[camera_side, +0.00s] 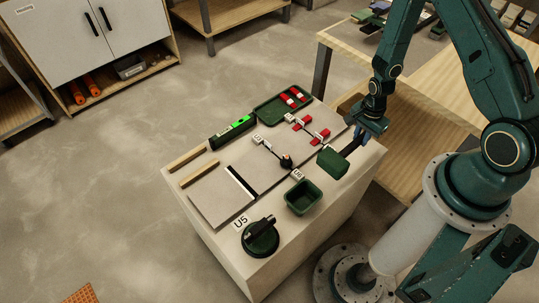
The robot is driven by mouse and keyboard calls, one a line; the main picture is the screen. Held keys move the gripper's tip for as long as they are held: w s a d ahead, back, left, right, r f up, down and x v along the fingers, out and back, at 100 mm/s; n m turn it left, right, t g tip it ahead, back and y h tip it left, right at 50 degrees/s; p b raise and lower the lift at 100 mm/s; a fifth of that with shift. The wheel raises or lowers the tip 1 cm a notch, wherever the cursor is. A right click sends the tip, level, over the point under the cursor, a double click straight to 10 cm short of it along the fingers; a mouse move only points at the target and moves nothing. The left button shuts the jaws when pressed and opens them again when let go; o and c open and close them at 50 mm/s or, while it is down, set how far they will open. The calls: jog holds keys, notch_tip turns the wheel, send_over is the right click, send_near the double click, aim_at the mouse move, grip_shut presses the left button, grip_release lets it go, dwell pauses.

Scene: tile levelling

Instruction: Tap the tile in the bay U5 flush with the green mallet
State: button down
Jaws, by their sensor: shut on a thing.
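My gripper (362,136) is shut on the green mallet (333,162) and holds it over the right side of the white bench. The mallet's block-shaped head points to the lower left, near the tiles' right edge; its gap above the bench is hard to judge. A label reading U5 (240,222) lies at the bench's near left, beside a grey tile (215,196) with a black strip (241,182) along its right side. Whether this tile stands proud is too small to tell. More grey tiling (270,165) continues to the upper right.
A round dark green tool (262,238) with a black handle stands near the front corner. A green bin (304,197), a dark knob (286,161), red clips (320,136), a green level (233,128), wooden strips (200,173) and a green tray (264,114) crowd the bench.

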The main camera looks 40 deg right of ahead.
aim_at(361, 137)
notch_tip(361, 137, up, 12)
jog(key=f, duration=0.1)
jog(key=w+a+f+n+t, duration=0.1)
jog(key=w+a+n, duration=0.85)
jog(key=a, duration=0.35)
jog(key=w+a+n, duration=0.9)
jog(key=a+n, duration=0.2)
jog(key=a, duration=0.2)
jog(key=s+a+r+n+g+y, duration=0.1)
jog(key=s+a+n, duration=0.2)
jog(key=a+n, duration=0.95)
jog(key=s+a+n+y, duration=0.1)
jog(key=s+a+n, duration=0.35)
jog(key=a, duration=1.55)
jog(key=shift+n, duration=0.25)
jog(key=shift+w+d+f, duration=0.1)
jog(key=shift+w+f, duration=0.05)
jog(key=shift+f, duration=0.65)
jog(key=shift+w+d+f, duration=0.1)
jog(key=shift+w+f, duration=0.05)
jog(key=shift+f, duration=0.6)
jog(key=shift+w+d+f, duration=0.1)
jog(key=shift+w+f, duration=0.05)
jog(key=shift+f, duration=0.65)
jog(key=shift+f, duration=0.1)
